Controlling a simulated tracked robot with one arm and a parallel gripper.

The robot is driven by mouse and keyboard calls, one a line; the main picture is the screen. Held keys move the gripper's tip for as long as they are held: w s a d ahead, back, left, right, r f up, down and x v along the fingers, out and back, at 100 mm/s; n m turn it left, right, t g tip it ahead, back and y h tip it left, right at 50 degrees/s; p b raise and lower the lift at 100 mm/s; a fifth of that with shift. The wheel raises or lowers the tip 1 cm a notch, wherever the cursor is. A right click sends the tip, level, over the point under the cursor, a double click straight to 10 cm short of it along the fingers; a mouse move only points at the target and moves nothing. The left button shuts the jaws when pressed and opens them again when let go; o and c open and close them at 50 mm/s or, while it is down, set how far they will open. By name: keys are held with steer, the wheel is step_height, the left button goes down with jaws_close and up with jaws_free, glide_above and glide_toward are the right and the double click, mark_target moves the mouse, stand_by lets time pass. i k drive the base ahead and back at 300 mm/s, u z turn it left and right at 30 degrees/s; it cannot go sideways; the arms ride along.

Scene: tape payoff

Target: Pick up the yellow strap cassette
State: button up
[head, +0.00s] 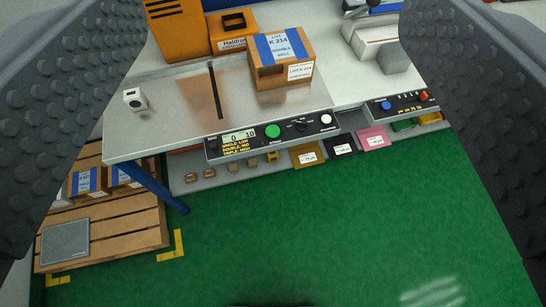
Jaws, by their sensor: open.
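A small yellow piece (272,156) sits on the low shelf under the bench, beside several small tan pieces. It may be the yellow strap cassette, but it is too small to tell. My gripper (282,50) is wide open. Its two dark, studded fingers fill the left and right sides of the view, with nothing held between them. The yellow piece lies in the gap between the fingers as seen, well beyond them and apart from them.
A bench (160,128) with a control panel (268,134) overhangs the low shelf (228,176). A cardboard box (268,75) stands on the bench. Orange equipment (232,24) is behind. A wooden pallet (135,232) is at left. The green floor (330,230) in front is clear.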

mark_target(273, 156)
steer(key=z, duration=1.25)
steer(key=k, duration=1.25)
steer(key=u, duration=0.7)
steer(key=i, duration=1.05)
steer(key=z, duration=0.1)
